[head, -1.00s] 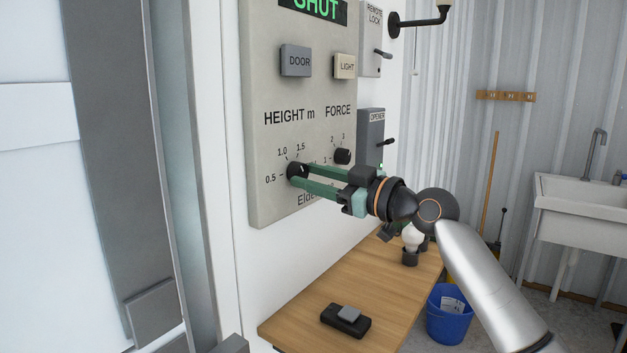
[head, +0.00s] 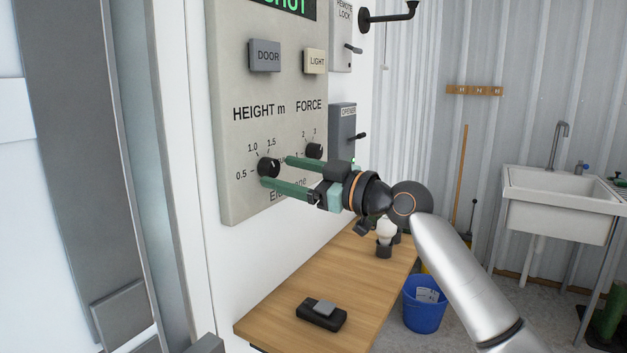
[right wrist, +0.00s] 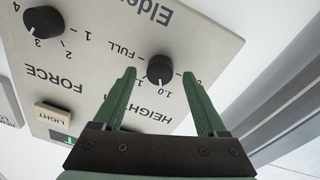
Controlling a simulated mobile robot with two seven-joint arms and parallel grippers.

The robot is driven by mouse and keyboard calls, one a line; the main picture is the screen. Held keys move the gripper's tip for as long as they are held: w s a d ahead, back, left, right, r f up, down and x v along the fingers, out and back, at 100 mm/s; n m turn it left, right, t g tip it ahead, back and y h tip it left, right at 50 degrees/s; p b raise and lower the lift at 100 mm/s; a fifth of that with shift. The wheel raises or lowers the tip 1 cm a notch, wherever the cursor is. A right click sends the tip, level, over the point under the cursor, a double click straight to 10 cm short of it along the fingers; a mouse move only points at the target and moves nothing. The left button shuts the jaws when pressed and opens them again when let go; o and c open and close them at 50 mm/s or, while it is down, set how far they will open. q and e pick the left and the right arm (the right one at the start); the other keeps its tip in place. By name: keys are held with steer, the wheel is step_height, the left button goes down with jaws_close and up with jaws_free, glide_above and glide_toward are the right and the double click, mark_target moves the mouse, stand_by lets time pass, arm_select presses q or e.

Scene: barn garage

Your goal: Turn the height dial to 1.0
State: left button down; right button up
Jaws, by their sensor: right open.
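The height dial (head: 268,167) is a round black knob on the grey control panel (head: 240,207), under the label "HEIGHT m", with marks 0.5, 1.0 and 1.5. It also shows in the right wrist view (right wrist: 159,69), upside down. There its white pointer line faces roughly toward the 1.0 mark. My right gripper (head: 277,172) has green fingers, open, one on each side of the dial with visible gaps. In the wrist view the open fingers (right wrist: 160,74) flank the knob. My left gripper is not in view.
The force dial (head: 314,151) sits close to the right of the height dial. The DOOR button (head: 265,56) and LIGHT button (head: 315,61) are above. A wooden bench (head: 290,298) below carries a black device (head: 321,314) and a bulb (head: 386,231).

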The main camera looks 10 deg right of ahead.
steer(key=b+v, duration=0.1)
steer(key=v, duration=1)
steer(key=shift+s+d, duration=0.25)
steer(key=shift+d, duration=0.05)
steer(key=shift+f, duration=0.1)
